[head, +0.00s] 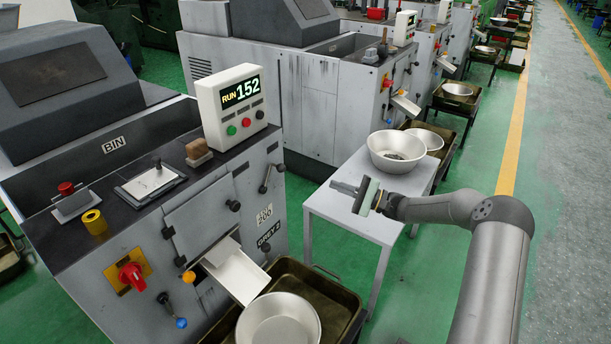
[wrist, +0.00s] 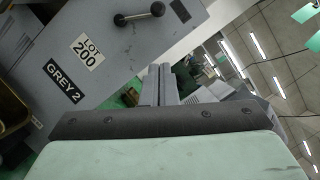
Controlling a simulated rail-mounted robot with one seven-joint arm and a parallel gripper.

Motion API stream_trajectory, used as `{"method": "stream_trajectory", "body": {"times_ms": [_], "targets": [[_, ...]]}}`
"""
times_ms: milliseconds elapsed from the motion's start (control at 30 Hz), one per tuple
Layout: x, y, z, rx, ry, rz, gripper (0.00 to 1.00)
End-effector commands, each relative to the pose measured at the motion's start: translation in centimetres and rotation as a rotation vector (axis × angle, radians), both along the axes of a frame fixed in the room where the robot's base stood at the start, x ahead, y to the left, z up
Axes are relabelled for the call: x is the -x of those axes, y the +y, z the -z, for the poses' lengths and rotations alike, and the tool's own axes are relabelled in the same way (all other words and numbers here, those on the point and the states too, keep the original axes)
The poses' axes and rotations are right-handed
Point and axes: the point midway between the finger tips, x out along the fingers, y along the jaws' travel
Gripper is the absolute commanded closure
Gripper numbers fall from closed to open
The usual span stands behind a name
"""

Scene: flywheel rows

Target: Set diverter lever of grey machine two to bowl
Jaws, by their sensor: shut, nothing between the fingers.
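The grey machine labelled GREY 2 (head: 222,195) fills the left of the head view; its label plate (wrist: 62,82) shows in the wrist view. On its front are a blue-knobbed lever (head: 172,311) angled down to the right and an orange knob (head: 188,276) beside a white chute (head: 237,273). I cannot tell which is the diverter lever. A metal bowl (head: 280,322) sits below the chute. My gripper (head: 335,186) is shut and empty, right of the machine above the small table, clear of both levers. The wrist view shows its fingers (wrist: 160,84) near the machine's side.
A black side handle (head: 267,179) projects from the machine towards my gripper. A small grey table (head: 340,212) holds a bowl (head: 396,150) with parts. A dark tray (head: 340,300) stands under the chute. Another grey machine (head: 300,95) is behind; the aisle at right is open.

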Motion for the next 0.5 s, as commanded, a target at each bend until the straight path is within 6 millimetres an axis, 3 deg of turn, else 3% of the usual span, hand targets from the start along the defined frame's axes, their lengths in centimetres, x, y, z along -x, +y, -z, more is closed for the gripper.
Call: {"method": "stream_trajectory", "body": {"times_ms": [167, 500], "targets": [[-0.5, 2.1, -0.3, 0.001, -0.001, -0.005, 1.00], [-2.5, 8.9, -1.6, 0.001, -0.001, -0.004, 1.00]]}}
